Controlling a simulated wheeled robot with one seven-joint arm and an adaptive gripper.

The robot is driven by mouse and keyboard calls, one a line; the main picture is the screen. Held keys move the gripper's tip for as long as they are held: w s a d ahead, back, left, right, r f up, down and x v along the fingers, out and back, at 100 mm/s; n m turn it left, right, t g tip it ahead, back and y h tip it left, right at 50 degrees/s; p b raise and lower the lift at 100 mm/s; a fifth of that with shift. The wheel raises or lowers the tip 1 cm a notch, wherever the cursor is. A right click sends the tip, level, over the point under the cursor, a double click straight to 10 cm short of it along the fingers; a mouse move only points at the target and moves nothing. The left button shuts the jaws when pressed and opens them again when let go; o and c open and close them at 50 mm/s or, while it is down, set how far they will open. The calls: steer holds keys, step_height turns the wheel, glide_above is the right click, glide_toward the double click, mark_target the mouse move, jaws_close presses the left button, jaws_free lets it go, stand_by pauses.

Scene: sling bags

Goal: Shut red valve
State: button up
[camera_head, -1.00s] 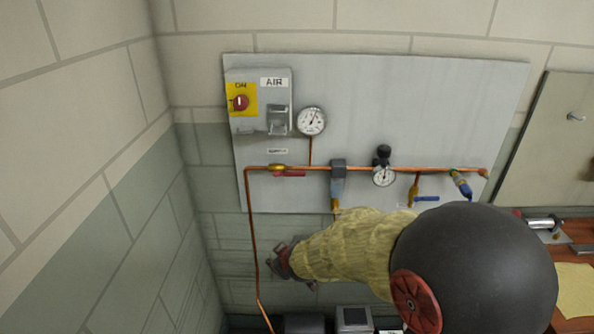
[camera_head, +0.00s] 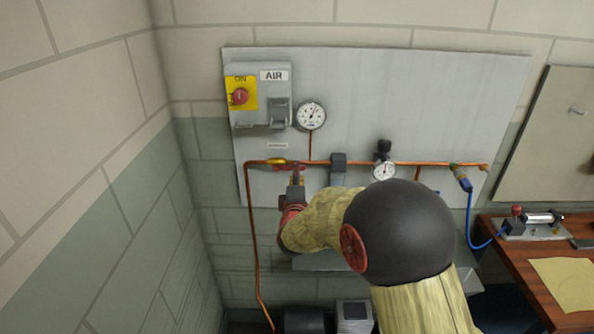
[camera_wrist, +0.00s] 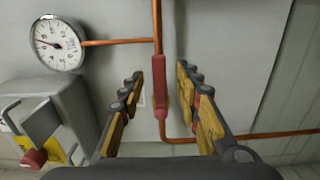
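The red valve (camera_head: 289,166) has a long red handle lying along the horizontal copper pipe, at the left of the grey wall panel. In the wrist view its red handle (camera_wrist: 159,86) stands upright in the picture, in line with the pipe. My gripper (camera_head: 296,178) is just below the handle in the head view. In the wrist view my gripper (camera_wrist: 160,95) is open, with one finger on each side of the handle and a gap to both. My arm hides part of the panel below the pipe.
An AIR switch box (camera_head: 262,97) and a round gauge (camera_head: 311,115) are above the valve. A second gauge (camera_head: 384,170) sits to the right on the pipe (camera_head: 345,163). A wooden bench (camera_head: 520,265) stands at the right.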

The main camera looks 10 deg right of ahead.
steer(key=shift+x, duration=1.85)
steer(key=shift+c, duration=0.4)
steer(key=c, duration=0.7)
jaws_close()
